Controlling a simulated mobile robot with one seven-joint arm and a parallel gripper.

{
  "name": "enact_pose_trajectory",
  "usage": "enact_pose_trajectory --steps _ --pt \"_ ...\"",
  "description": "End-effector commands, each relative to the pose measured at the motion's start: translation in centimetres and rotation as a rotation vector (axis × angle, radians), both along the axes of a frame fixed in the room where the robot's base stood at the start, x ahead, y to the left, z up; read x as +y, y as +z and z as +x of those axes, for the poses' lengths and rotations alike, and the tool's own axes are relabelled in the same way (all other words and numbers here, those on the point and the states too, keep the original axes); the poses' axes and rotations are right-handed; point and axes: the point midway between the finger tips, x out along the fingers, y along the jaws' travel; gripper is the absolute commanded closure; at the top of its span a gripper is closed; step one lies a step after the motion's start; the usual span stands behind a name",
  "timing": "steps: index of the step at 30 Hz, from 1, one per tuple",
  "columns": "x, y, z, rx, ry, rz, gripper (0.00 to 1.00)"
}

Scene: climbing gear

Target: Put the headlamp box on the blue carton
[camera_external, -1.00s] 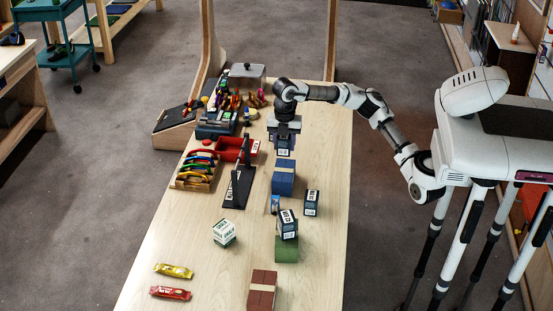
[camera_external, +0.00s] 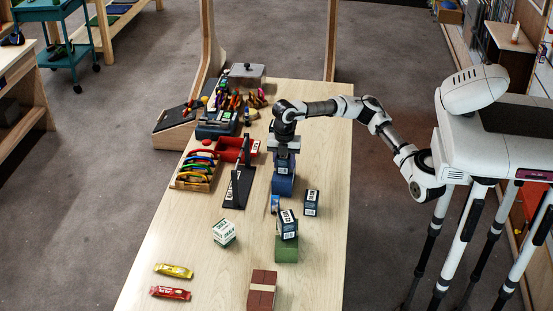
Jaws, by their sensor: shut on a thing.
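My gripper (camera_external: 284,152) is shut on a small dark blue box with a white label, which I take as the headlamp box (camera_external: 283,168). It holds the box upright over the blue carton (camera_external: 283,186), which stands on the wooden table. The box overlaps the carton's top in the external view. I cannot tell whether it touches the top or hangs just above it. The gripper's fingers are small and partly hidden in this view.
A similar dark box (camera_external: 289,226) sits on a green carton (camera_external: 286,251); another (camera_external: 311,203) stands on the table (camera_external: 200,280). A small blue item (camera_external: 275,204) is near the blue carton. A black stand (camera_external: 238,188) and red bin (camera_external: 229,150) are left. A brown carton (camera_external: 262,289) is in front.

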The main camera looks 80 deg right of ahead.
Motion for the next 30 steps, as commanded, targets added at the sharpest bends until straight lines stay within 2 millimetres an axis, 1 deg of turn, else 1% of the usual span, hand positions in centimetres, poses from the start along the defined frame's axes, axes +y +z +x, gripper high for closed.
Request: enact_pose_trajectory --steps 1,5,13,17,20,27,30 --pt "0.0 -0.1 0.0 0.0 0.0 0.0 0.54" --pt "0.0 0.0 0.0 0.0 0.0 0.0 0.37" --pt "0.0 0.0 0.0 0.0 0.0 0.0 0.37" --pt "0.0 0.6 0.0 -0.001 0.0 0.0 0.37" --pt "-0.1 2.0 0.1 -0.003 -0.001 -0.003 0.37" --pt "0.0 7.4 0.1 -0.003 -0.002 -0.002 0.37" --pt "0.0 9.3 0.0 -0.003 -0.002 -0.002 0.37"
